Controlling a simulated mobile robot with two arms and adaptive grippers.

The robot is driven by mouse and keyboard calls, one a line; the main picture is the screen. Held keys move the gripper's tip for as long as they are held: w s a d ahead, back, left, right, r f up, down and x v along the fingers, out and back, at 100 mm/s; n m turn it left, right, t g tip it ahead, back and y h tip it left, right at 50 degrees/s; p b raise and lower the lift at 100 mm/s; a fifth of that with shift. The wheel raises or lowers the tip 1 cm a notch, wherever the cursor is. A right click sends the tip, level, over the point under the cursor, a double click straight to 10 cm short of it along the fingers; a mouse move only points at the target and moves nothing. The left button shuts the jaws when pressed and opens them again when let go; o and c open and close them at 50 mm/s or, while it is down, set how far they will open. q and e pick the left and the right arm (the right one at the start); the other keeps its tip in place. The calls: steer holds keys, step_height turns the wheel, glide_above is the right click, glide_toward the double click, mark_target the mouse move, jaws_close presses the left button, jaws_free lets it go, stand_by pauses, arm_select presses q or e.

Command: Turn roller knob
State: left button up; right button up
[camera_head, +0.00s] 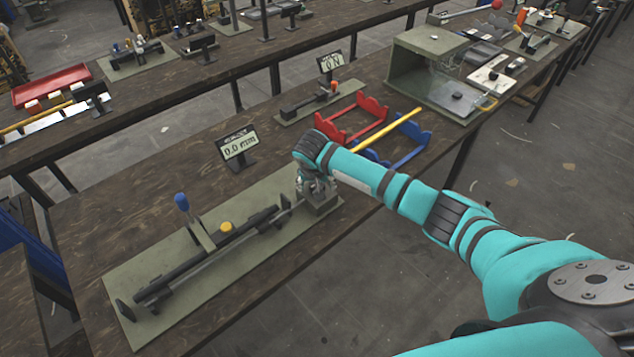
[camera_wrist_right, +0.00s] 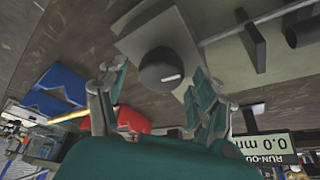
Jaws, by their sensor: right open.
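The roller knob (camera_wrist_right: 161,69) is a dark round knob with a white mark, on a grey block (camera_wrist_right: 185,35) in the right wrist view. My right gripper (camera_wrist_right: 158,86) is open, with one finger on either side of the knob in the picture; I see no clear contact. In the head view my right gripper (camera_head: 318,188) is at the right end of the green roller fixture (camera_head: 165,245) and hides the knob. My left gripper is not in view.
A run-out display (camera_head: 239,147) reading 0.0 stands behind the fixture. Red (camera_head: 350,122) and blue (camera_head: 405,145) V-stands with a yellow rod (camera_head: 385,130) are close beyond my right arm. A green press housing (camera_head: 425,65) stands farther back.

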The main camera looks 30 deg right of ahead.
steer(key=shift+r, duration=0.15)
steer(key=v, duration=1.1)
steer(key=shift+s+r, duration=0.15)
steer(key=shift+r, duration=0.2)
